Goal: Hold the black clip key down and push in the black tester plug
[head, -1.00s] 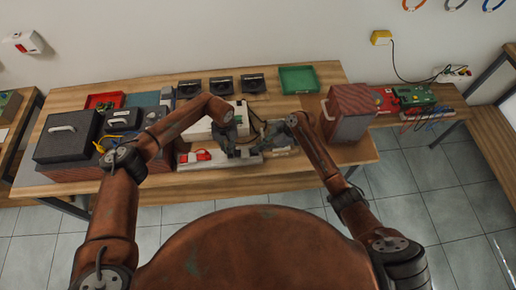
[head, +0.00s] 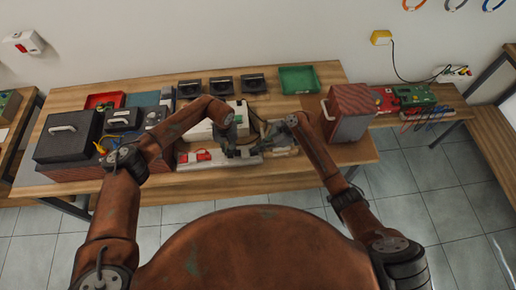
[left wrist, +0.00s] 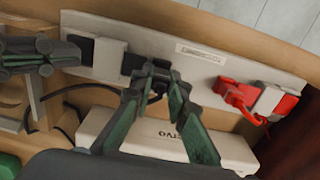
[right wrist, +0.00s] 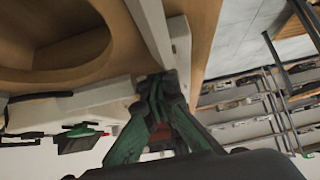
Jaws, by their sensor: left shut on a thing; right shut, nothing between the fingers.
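In the left wrist view the black clip has a white body (left wrist: 108,58), a black key (left wrist: 82,48) on its left and the black tester plug (left wrist: 134,64) on its right. My left gripper (left wrist: 152,74) is shut on the plug, beside the white body; its fingers hide part of the plug. My right gripper (left wrist: 70,54) is shut and empty, its tips at the black key; I cannot tell how far down the key is. The right wrist view shows its closed fingers (right wrist: 155,82). In the head view both grippers are over the pale strip (head: 215,162).
A red plug (left wrist: 237,95) and its white clip (left wrist: 268,102) sit on the same strip, to the right. A white box (left wrist: 100,125) stands behind the strip, with a black cable near it. Black cases (head: 67,138) and a brick-red box (head: 349,115) flank the work area.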

